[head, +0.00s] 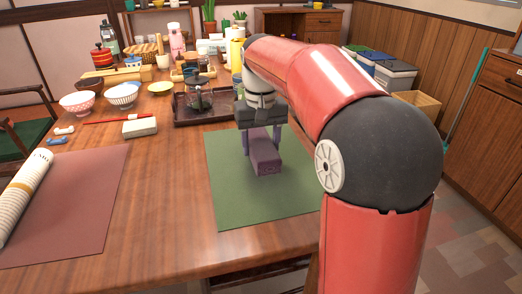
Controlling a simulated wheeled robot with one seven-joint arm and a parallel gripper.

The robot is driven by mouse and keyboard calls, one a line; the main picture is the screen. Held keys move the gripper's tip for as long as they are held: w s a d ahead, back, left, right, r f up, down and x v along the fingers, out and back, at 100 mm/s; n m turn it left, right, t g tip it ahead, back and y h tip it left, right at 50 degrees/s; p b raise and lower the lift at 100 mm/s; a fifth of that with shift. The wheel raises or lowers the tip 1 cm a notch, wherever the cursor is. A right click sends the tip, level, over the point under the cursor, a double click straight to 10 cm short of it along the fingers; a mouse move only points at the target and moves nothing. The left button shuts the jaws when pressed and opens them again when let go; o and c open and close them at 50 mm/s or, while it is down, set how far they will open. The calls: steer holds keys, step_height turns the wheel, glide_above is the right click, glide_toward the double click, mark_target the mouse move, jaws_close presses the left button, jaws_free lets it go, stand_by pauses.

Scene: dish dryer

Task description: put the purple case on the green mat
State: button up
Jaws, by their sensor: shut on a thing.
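The purple case (266,158) is a long box at the middle of the head view, over the green mat (236,203). My gripper (263,138) comes down from above with a finger on each side of the case and is shut on it. The case looks level and lies within the mat's outline. I cannot tell whether its underside touches the mat. My red and black arm hides the right part of the mat and the upper parts of my gripper are partly covered by it.
A dark tray (181,121) with a glass pot (197,98) stands just behind the mat. A red-brown mat (91,215) with a rolled striped thing (24,190) lies at left. Bowls, including a striped one (122,95), stand at back left. Bare table lies between the mats.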

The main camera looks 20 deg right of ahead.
mark_target(261, 142)
steer(key=shift+f, duration=1)
steer(key=o, duration=1)
steer(key=shift+f, duration=0.15)
steer(key=shift+o, duration=0.2)
step_height(261, 142, up, 12)
steer(key=shift+r+p, duration=0.2)
steer(key=shift+p, duration=0.85)
